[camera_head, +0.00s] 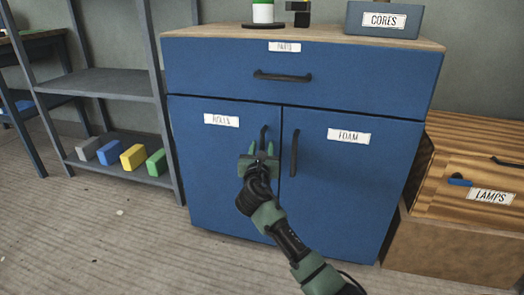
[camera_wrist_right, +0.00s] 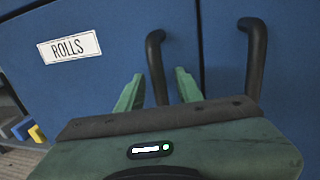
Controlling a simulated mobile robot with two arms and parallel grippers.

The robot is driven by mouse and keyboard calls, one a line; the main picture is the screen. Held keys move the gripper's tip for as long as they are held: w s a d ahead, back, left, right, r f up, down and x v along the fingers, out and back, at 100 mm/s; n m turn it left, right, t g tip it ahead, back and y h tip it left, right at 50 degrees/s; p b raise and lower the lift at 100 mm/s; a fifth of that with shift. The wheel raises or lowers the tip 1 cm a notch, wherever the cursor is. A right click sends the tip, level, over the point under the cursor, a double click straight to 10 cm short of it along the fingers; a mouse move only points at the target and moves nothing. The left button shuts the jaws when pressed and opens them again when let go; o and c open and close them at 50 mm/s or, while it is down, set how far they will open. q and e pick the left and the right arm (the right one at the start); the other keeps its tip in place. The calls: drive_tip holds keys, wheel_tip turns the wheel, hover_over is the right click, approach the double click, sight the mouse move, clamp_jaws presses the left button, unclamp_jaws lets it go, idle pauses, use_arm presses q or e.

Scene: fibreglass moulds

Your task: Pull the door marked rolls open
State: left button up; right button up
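The blue door marked ROLLS (camera_head: 205,165) is the left door of the cabinet and is shut flush beside the FOAM door. Its white label (camera_head: 221,119) also shows in the right wrist view (camera_wrist_right: 69,47). Its black vertical handle (camera_head: 263,134) is near the door's right edge. My right gripper (camera_head: 261,150) is in front of that handle. In the right wrist view its green fingers (camera_wrist_right: 159,86) are apart, one on each side of the handle (camera_wrist_right: 156,60). The handle's lower part is hidden by the gripper, and I cannot tell whether they touch. My left gripper is not in view.
The FOAM door (camera_head: 345,190) has a similar handle (camera_head: 295,153) close to the right. A drawer (camera_head: 220,70) is above. A grey shelf (camera_head: 110,83) with coloured blocks stands left, a wooden LAMPS unit (camera_head: 450,195) right. The floor (camera_head: 120,240) before the ROLLS door is clear.

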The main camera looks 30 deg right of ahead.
clamp_jaws()
idle(1.4)
